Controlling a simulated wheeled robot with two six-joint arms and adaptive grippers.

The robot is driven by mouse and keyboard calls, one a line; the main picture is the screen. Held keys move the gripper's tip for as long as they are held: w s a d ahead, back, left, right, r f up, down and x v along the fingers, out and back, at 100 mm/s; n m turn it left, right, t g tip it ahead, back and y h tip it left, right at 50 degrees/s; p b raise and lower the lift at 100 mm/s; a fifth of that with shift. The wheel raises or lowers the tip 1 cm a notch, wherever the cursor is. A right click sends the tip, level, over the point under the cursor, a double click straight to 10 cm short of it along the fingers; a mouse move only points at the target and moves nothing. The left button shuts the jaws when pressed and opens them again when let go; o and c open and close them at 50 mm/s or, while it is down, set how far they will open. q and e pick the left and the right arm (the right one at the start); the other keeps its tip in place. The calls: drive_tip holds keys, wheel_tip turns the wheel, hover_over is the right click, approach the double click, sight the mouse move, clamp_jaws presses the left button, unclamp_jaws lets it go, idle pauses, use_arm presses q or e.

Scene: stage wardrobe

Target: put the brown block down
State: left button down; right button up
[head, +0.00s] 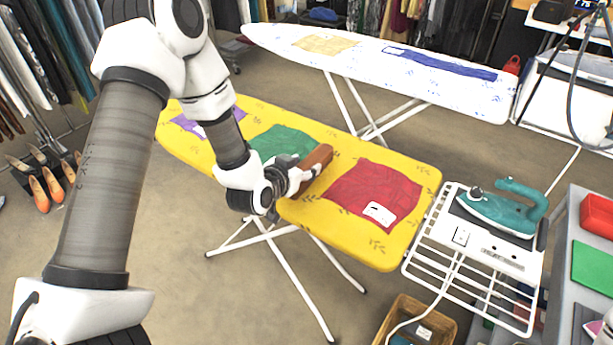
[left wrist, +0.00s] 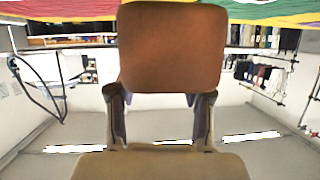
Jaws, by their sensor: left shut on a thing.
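The brown block (head: 317,161) is in the grip of my left gripper (head: 298,182), which reaches in from the left over the yellow ironing board (head: 400,250). The block is at the board between the green cloth and the red cloth. In the left wrist view the block (left wrist: 172,48) sits between the two fingers of my left gripper (left wrist: 160,108), with the board's coloured surface along the top edge. I cannot tell whether the block touches the board. My right gripper is not in view.
A red cloth (head: 365,190) with a white tag and a green cloth (head: 280,141) lie on the yellow board. A teal iron (head: 495,212) rests on a white rack at its right end. A white ironing board (head: 390,75) stands behind. A wicker basket (head: 440,330) is below.

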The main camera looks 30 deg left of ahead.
use_arm(q)
drive_tip(key=shift+x, duration=1.1)
drive_tip(key=shift+a+f, duration=0.15)
drive_tip(key=shift+f, duration=1.45)
drive_tip(key=shift+c, duration=2.4)
unclamp_jaws()
